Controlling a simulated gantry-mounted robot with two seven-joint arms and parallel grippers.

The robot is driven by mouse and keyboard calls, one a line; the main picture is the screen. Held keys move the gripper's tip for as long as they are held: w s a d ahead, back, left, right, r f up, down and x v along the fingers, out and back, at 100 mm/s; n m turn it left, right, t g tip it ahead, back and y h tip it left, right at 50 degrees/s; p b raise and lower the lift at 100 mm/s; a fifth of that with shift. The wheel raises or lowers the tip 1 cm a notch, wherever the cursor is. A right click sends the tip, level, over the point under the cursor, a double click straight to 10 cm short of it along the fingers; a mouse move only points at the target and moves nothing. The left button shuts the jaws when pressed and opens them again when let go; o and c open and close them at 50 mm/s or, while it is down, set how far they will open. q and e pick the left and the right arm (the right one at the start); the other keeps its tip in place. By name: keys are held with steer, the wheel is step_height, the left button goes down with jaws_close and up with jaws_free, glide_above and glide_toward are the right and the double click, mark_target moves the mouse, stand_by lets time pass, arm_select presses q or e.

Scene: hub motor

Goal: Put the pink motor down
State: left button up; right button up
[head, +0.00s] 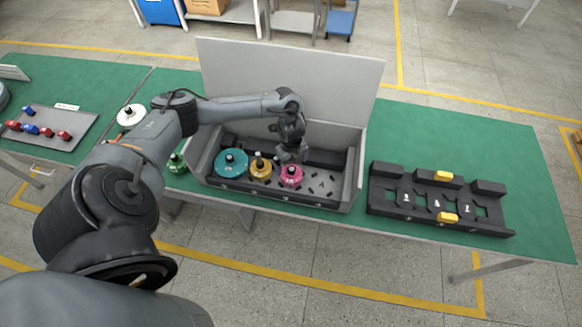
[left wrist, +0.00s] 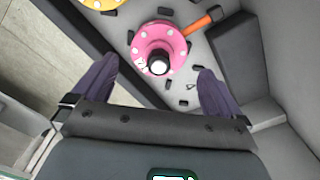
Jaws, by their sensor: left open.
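My right gripper is not in view.
A teal motor (head: 231,162) stands at the left of the box. The box's right part is free. A black fixture (head: 400,200) with yellow blocks lies to the right. A green motor (head: 177,163) and a white motor (head: 131,115) stand left of the box.

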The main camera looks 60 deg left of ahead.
arm_select(q)
step_height(320, 180, up, 5)
steer(key=shift+r, duration=0.2)
steer(key=shift+d+r, duration=0.15)
steer(key=shift+r, duration=0.1)
steer(key=w+d+f+n+t+h, duration=0.1)
steer(key=d+f+t, duration=0.15)
steer(key=d, duration=1.05)
steer(key=w+d+f+t+h, duration=0.1)
steer(key=d+t, duration=0.2)
steer(key=d, duration=1.1)
steer(key=s+d+r+n+t, duration=0.1)
steer(key=s+d+r+n, duration=0.2)
steer(key=s+r+n, duration=0.15)
steer(key=s+a+r+n+g+y, duration=0.1)
steer(key=s+a+n, duration=0.1)
steer(key=s+n, duration=0.3)
steer(key=s+a+r+n+g, duration=0.2)
steer(key=s+n, duration=0.2)
steer(key=s, duration=0.1)
steer(key=shift+s+a+r+n+y, duration=0.3)
steer(key=shift+s+n+y, duration=0.05)
steer(key=shift+s+y, duration=0.05)
